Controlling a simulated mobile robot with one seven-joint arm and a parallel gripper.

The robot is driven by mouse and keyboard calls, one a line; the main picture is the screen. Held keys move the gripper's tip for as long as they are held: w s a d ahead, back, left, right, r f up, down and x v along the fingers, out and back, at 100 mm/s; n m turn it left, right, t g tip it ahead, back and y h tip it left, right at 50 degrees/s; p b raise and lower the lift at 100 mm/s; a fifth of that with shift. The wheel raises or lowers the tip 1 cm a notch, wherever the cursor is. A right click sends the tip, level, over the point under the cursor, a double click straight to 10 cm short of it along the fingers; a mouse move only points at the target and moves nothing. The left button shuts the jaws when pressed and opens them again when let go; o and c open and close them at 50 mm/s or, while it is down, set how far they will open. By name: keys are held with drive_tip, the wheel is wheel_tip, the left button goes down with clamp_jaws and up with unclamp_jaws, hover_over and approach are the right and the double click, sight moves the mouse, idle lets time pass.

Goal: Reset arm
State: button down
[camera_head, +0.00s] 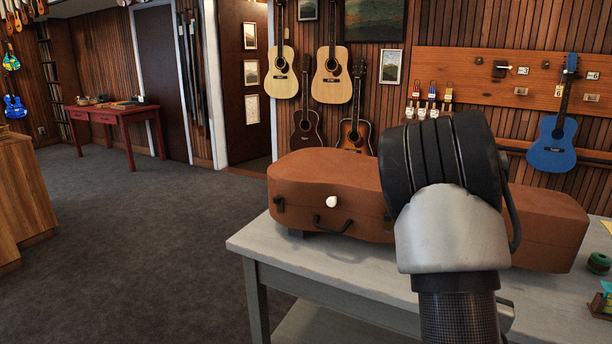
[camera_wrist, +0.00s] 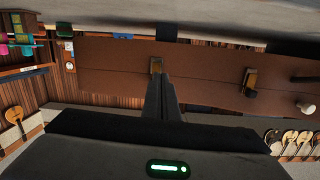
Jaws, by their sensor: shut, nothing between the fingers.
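My arm rises in front of the brown instrument case (camera_head: 325,180) in the head view and hides part of it; my gripper is hidden there. In the wrist view, which looks upside down, my gripper's dark fingers (camera_wrist: 161,85) are together and empty. They point at the brown case (camera_wrist: 205,75), with a metal latch (camera_wrist: 156,65) just beyond the tips. I cannot tell whether they touch it. The case lies on a grey table (camera_head: 350,262), and its lid looks down. A white knob (camera_head: 331,201) and a dark handle (camera_head: 332,226) show on its front.
Green spools (camera_head: 598,263) stand at the table's right end. A blue ukulele (camera_head: 553,142) and other instruments hang on the back wall. A red table (camera_head: 112,112) stands at the far left, and a wooden counter (camera_head: 22,190) at the left edge. The carpet between is clear.

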drive_tip(key=s+a+r+n+g+y, duration=0.1)
drive_tip(key=a+r+g+y, duration=0.15)
drive_tip(key=a, duration=0.55)
drive_tip(key=s+a+r+n+g+y, duration=0.1)
drive_tip(key=s+a+r+y, duration=0.2)
drive_tip(key=a, duration=0.6)
drive_tip(key=s+a+r+n+g+y, duration=0.25)
drive_tip(key=s+a, duration=0.35)
drive_tip(key=s, duration=0.3)
drive_tip(key=s+a+r+n+g+y, duration=0.1)
drive_tip(key=s+a+r+n+g, duration=0.15)
drive_tip(key=s+a, duration=0.5)
wheel_tip(320, 180, up, 24)
drive_tip(key=s+d+p, duration=0.1)
drive_tip(key=d+p, duration=0.1)
drive_tip(key=p, duration=2.1)
drive_tip(key=shift+p, duration=0.35)
drive_tip(key=shift+f, duration=0.1)
